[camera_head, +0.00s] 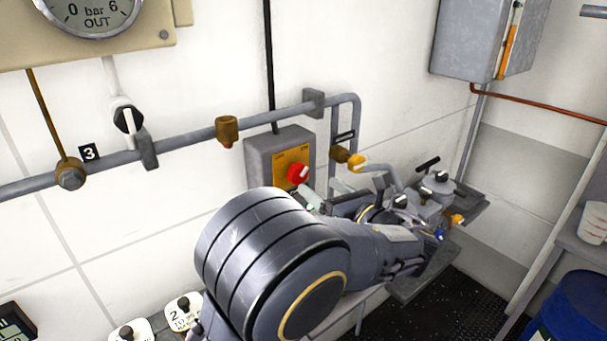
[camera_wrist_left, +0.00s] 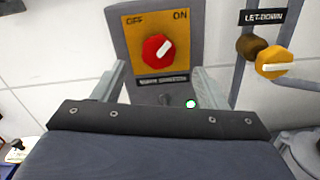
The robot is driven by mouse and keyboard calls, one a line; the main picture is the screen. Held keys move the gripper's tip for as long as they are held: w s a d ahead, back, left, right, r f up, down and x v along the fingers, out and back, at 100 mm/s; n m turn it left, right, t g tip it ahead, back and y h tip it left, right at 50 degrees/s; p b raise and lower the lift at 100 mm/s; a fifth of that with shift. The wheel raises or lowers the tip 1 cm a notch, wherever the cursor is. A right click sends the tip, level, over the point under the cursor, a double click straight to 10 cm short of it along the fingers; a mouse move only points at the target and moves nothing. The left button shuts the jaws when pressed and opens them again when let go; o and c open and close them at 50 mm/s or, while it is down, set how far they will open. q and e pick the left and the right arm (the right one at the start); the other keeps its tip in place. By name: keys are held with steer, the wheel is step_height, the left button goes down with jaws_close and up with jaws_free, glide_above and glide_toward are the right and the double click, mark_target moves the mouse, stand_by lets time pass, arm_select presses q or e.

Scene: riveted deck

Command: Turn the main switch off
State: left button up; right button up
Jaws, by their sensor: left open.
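The main switch is a red round knob (camera_head: 298,174) on a yellow plate on a grey wall box (camera_head: 255,160). In the left wrist view the knob (camera_wrist_left: 154,49) shows OFF at the plate's upper left and ON at its upper right. The knob's white mark points up and right, towards ON. My left gripper (camera_wrist_left: 158,72) is open, with one finger low on each side of the box. Its fingertips are below the knob and apart from it. In the head view my left arm hides the lower part of the box. My right gripper is not in view.
A grey pipe (camera_head: 190,138) runs along the wall left of the box. A yellow knob (camera_wrist_left: 272,64) under a LET-DOWN label is close to the right. Valves and fittings (camera_head: 437,187) stand farther right. A grey cabinet (camera_head: 465,40) hangs at upper right.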

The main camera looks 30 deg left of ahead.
mark_target(302, 176)
arm_select(q)
steer(key=p+x, duration=0.1)
steer(key=x, duration=0.6)
steer(key=shift+s+a+f, duration=0.1)
steer(key=c, duration=1)
